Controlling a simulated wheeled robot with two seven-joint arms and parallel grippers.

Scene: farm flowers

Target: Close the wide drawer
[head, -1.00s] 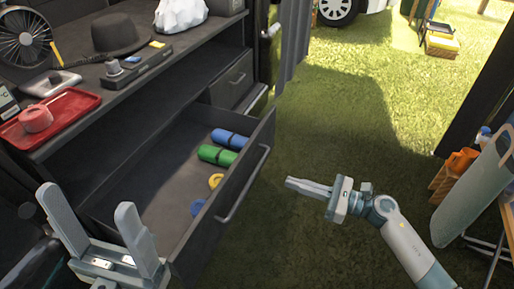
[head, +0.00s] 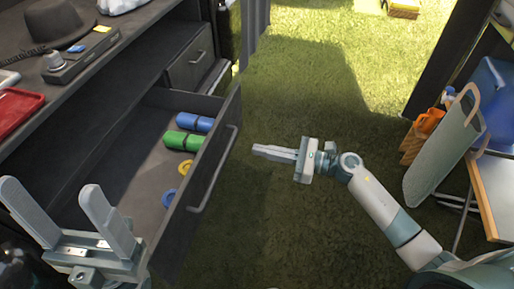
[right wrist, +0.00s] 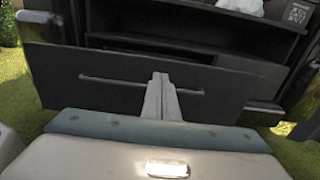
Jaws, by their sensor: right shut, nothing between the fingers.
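The wide drawer (head: 208,200) is pulled out of the dark cabinet, with its front facing right and a long bar handle (head: 213,168) on it. It holds blue and green rolls (head: 183,141) and yellow and blue rings. My right gripper (head: 256,150) is shut and empty, pointing left toward the drawer front with a visible gap in the head view. In the right wrist view, the shut fingers (right wrist: 160,83) overlap the middle of the drawer front (right wrist: 120,92); contact cannot be told there. My left gripper (head: 48,205) is open and empty at the lower left.
A smaller drawer (head: 190,58) in the cabinet is closed. The counter above holds a black hat (head: 55,25), a dark device and a red tray (head: 15,108). A folding table (head: 497,190) and crate stand at the right.

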